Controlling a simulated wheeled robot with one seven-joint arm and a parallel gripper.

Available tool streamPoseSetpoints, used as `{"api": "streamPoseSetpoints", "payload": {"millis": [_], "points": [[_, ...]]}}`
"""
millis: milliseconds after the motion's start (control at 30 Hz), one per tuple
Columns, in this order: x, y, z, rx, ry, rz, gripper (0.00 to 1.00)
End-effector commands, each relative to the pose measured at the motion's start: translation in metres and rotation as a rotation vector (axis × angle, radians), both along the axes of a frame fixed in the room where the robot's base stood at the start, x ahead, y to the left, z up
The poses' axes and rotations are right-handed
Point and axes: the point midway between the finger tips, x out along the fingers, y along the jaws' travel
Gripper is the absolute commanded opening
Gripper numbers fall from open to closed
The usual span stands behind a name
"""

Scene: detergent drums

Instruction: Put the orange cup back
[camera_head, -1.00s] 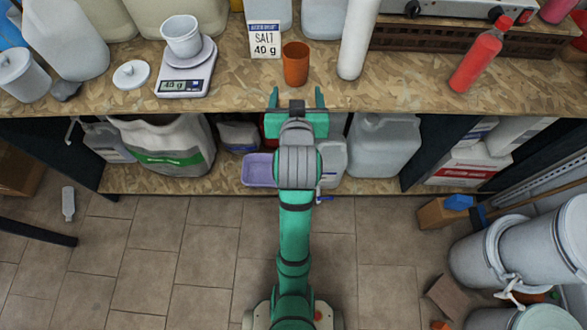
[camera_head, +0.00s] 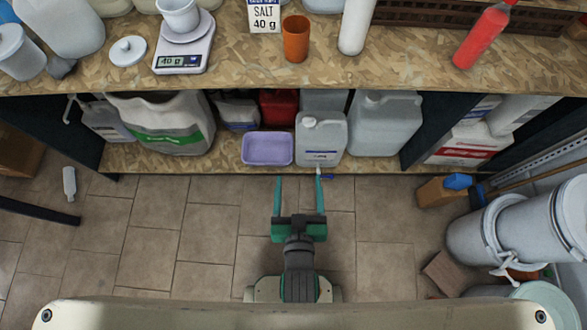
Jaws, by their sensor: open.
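The orange cup (camera_head: 296,39) stands upright on the speckled wooden worktop (camera_head: 250,76), just right of and in front of the salt sign (camera_head: 264,16). My gripper (camera_head: 299,180) is open and empty. It is well back from the worktop, over the tiled floor in front of the lower shelf, with its fingers pointing towards the shelf. Nothing is between its fingers.
A scale (camera_head: 184,52) reading 40 g bears a white cup (camera_head: 179,14). A white lid (camera_head: 128,50) lies left of it. A white cylinder (camera_head: 355,26) and a red bottle (camera_head: 482,36) are right of the orange cup. A purple tub (camera_head: 267,148) and jugs fill the lower shelf.

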Motion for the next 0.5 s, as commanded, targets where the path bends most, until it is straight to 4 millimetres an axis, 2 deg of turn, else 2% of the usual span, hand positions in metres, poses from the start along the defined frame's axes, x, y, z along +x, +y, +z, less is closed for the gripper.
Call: {"api": "streamPoseSetpoints", "payload": {"millis": [33, 100, 300, 500], "points": [[-0.020, 0.001, -0.005, 0.004, 0.007, 0.000, 0.70], [-0.042, 0.002, -0.005, 0.010, -0.002, -0.002, 0.70], [-0.099, 0.007, 0.002, 0.026, -0.023, -0.007, 0.70], [-0.128, 0.013, 0.011, 0.036, -0.039, -0.013, 0.70]]}}
